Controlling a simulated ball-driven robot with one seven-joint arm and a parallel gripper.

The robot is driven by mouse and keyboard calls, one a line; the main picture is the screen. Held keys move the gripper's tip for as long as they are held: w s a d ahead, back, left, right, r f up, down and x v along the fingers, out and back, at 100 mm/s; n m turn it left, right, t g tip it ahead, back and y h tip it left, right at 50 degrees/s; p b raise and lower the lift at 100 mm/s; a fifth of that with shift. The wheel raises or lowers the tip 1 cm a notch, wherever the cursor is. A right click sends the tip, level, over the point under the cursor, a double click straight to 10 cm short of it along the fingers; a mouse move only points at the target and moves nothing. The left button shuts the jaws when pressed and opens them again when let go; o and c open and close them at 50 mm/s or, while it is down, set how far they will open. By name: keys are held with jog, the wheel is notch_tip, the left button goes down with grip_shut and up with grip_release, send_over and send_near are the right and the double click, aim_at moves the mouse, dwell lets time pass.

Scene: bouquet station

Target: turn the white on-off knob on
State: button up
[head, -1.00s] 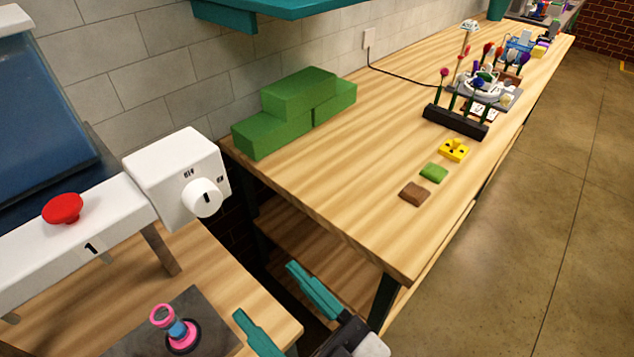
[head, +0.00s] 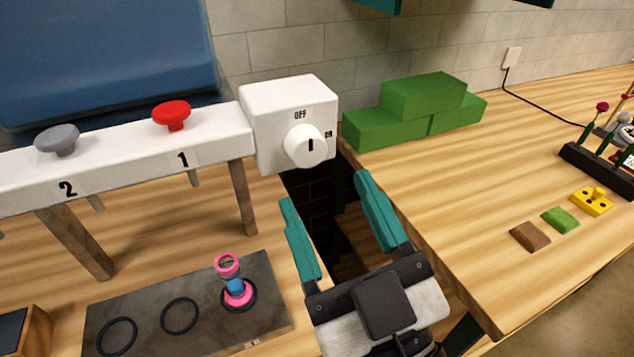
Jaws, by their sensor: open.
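The white on-off knob (head: 306,146) is round and sits on the front of a white box (head: 290,97) at the right end of a white rail. Its dark mark stands upright, pointing to the word OFF above it; ON is printed to its right. My gripper (head: 323,190) has teal fingers and is open and empty.
The rail carries a red button (head: 171,115) and a grey button (head: 57,139). Below, a dark mat (head: 207,314) holds a pink and blue piece (head: 235,287). A wooden bench (head: 440,185) with green blocks (head: 424,101) stands right, across a gap.

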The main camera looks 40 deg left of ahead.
aim_at(311, 156)
jog(key=shift+p+x, duration=0.5)
jog(key=shift+x, duration=1.8)
jog(key=shift+r, duration=0.15)
jog(key=c, duration=1)
